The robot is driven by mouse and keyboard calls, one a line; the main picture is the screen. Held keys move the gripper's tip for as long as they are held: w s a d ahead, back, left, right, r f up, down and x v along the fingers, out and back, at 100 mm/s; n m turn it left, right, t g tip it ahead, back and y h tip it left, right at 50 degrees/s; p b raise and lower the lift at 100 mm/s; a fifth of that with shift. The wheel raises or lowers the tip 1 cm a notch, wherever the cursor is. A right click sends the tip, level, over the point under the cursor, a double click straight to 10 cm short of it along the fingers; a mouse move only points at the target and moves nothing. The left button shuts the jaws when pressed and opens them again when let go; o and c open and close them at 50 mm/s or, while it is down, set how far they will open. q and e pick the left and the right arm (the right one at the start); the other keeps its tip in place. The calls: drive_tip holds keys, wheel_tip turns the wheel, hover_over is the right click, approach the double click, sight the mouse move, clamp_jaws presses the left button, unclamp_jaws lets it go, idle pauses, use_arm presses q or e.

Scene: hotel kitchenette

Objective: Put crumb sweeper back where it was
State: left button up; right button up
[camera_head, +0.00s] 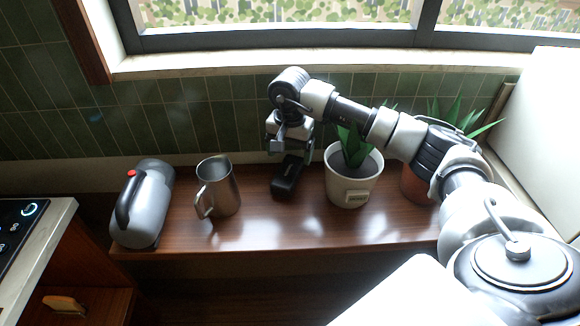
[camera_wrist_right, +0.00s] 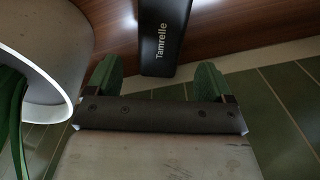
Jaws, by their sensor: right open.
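The crumb sweeper (camera_head: 287,177) appears to be the slim black device on the brown wooden shelf, between the metal mug and the white plant pot. In the right wrist view the black device (camera_wrist_right: 161,35) carries the pale word "Tamrelle" and lies beyond the fingertips. My right gripper (camera_head: 289,147) reaches in from the right over the plants and hangs just above and behind the device. Its green-padded fingers (camera_wrist_right: 156,78) are apart with nothing held between them. Whether a fingertip touches the device I cannot tell. My left gripper is not in view.
A steel mug (camera_head: 221,186) and a grey jug (camera_head: 146,204) with black handle stand to the left. A white plant pot (camera_head: 351,183) stands close on the right, with a terracotta pot (camera_head: 416,184) beyond. Green tiles (camera_head: 235,125) rise behind. The shelf front (camera_head: 270,232) is clear.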

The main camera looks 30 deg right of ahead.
sight(290, 167)
wheel_tip(290, 167, up, 6)
drive_tip(key=shift+r+b, duration=0.15)
drive_tip(key=shift+b, duration=0.15)
idle(0.5)
